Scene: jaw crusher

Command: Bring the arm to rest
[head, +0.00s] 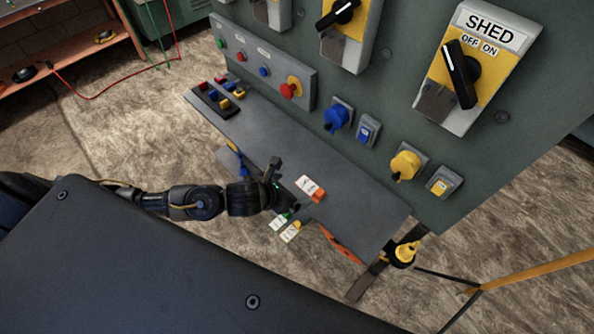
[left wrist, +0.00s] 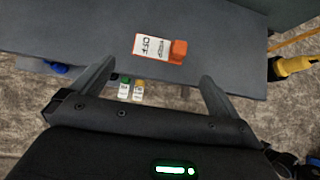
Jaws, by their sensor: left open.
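My left arm comes in from the left in the head view, with its left gripper (head: 284,188) over the front edge of the grey shelf (head: 350,205). The gripper is open and empty. In the left wrist view its two fingers (left wrist: 157,76) stand wide apart. An orange and white tag (head: 310,188) lies on the shelf just beyond the fingertips; it also shows in the left wrist view (left wrist: 160,48), with nothing gripping it. My right gripper is not in view.
A green tag (head: 279,221) and a yellow tag (head: 291,231) hang below the shelf edge near the gripper. Small coloured padlocks (head: 222,95) sit at the shelf's far left. The panel behind has a SHED switch (head: 460,75), a blue knob (head: 337,117) and a yellow knob (head: 406,164).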

